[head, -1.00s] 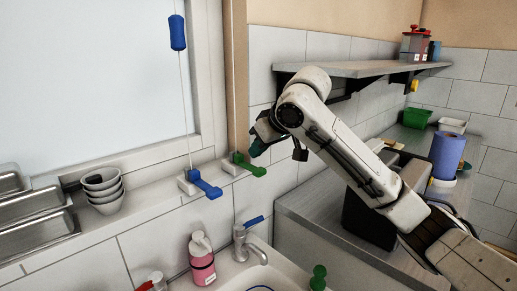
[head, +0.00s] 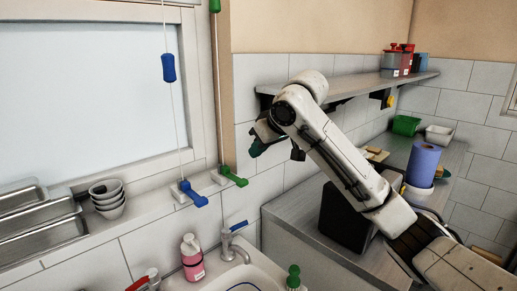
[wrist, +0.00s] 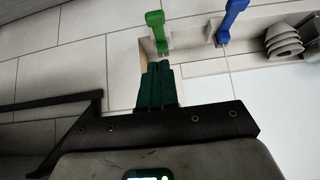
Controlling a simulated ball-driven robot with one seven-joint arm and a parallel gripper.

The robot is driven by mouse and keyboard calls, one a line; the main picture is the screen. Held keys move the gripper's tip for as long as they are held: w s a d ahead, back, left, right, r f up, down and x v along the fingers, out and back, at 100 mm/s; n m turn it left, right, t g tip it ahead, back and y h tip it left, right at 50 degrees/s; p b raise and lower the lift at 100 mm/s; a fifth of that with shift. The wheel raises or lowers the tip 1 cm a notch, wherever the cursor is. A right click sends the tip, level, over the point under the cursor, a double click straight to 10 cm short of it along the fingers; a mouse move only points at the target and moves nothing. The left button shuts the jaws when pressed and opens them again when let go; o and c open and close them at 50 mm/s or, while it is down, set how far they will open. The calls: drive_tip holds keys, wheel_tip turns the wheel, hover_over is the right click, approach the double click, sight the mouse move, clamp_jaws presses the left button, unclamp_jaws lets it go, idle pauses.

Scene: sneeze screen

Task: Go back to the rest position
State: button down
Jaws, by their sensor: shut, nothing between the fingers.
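My gripper (head: 254,147) is at the middle of the head view, in front of the tiled wall, below the wall shelf and right of the window frame. In the wrist view its dark green fingers (wrist: 157,82) are together with nothing between them. My arm is bent, with its elbow high and the gripper end hanging left. The green lever (head: 233,176) on the sill is below and left of the gripper; in the wrist view it shows beyond the fingertips (wrist: 155,30). The gripper looks apart from it.
A blue lever (head: 193,194) sits left of the green one. Stacked bowls (head: 107,199) and metal trays (head: 38,225) are on the left. The shelf (head: 350,87) runs near my arm. Below are a tap (head: 232,247), pink bottle (head: 192,258) and sink. A paper roll (head: 423,165) stands right.

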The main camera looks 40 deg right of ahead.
idle(0.3)
drive_tip(key=s+a+f+y, duration=0.2)
drive_tip(key=a+f+y, duration=0.1)
drive_tip(key=a+f, duration=1.05)
drive_tip(key=s+a+f+m+g, duration=0.1)
drive_tip(key=s+a+f, duration=0.1)
drive_tip(key=s+f, duration=0.4)
drive_tip(key=s+a+f+g, duration=0.1)
drive_tip(key=s+a+f, duration=0.25)
drive_tip(key=f, duration=0.55)
drive_tip(key=s+d+f+g+h, duration=0.1)
drive_tip(key=s+f, duration=0.3)
drive_tip(key=s, duration=0.5)
drive_tip(key=s+d+f+g+h, duration=0.1)
drive_tip(key=s+f, duration=0.3)
drive_tip(key=s, duration=0.6)
drive_tip(key=s+d+f+g+h, duration=0.1)
drive_tip(key=s+f+g, duration=0.2)
drive_tip(key=s, duration=0.6)
wheel_tip(320, 180, down, 2)
drive_tip(key=shift+s+d+f, duration=0.1)
drive_tip(key=shift+s+d, duration=0.15)
drive_tip(key=shift+d, duration=0.1)
